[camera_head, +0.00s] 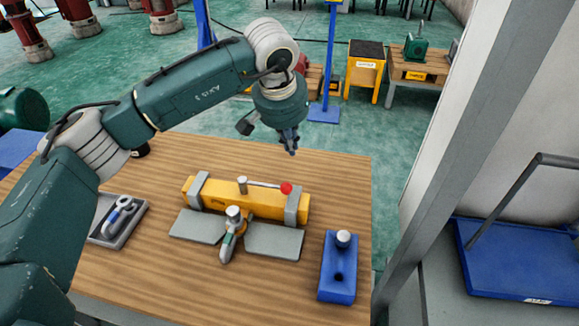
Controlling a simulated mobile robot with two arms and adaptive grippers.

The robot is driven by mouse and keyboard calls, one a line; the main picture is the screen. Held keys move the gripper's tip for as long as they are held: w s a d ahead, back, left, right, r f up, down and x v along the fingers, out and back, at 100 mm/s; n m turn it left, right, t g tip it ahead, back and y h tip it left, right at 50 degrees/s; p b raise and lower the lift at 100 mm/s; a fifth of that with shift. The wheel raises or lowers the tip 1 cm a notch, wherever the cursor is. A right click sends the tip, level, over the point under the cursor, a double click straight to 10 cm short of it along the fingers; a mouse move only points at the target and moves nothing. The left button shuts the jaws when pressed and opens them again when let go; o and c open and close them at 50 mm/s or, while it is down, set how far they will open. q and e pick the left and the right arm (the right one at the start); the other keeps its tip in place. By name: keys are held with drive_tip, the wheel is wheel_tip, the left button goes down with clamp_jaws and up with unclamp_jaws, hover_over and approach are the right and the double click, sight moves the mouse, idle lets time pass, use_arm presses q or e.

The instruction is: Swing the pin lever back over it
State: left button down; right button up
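The pin lever is a thin light rod (263,184) with a red ball knob (286,188) at its right end. It runs from a short metal post (242,185) along the top of a yellow beam block (215,189), and the knob is beside the right grey clamp (292,208). A hook-like metal part (230,243) with a round silver head stands in front of the beam, between two grey plates. My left gripper (291,149) points down above and behind the knob, apart from it. Its fingers are small and close together; their opening is unclear. My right gripper is out of view.
A blue block (337,283) with a silver peg and a hole stands at the table's right. A grey tray (101,239) with a shackle-like part is at the left, near my arm. The wooden table (165,285) has clear room in front.

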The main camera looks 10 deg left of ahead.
sight(265, 185)
use_arm(q)
drive_tip(key=f+p, duration=0.3)
drive_tip(key=f, duration=0.2)
drive_tip(key=s+f+p, duration=0.1)
drive_tip(key=f+p, duration=0.1)
drive_tip(key=f, duration=0.1)
drive_tip(key=shift+a+f+p, duration=0.15)
drive_tip(key=shift+f+p, duration=0.1)
drive_tip(key=shift+p, duration=0.05)
drive_tip(key=shift+w, duration=0.1)
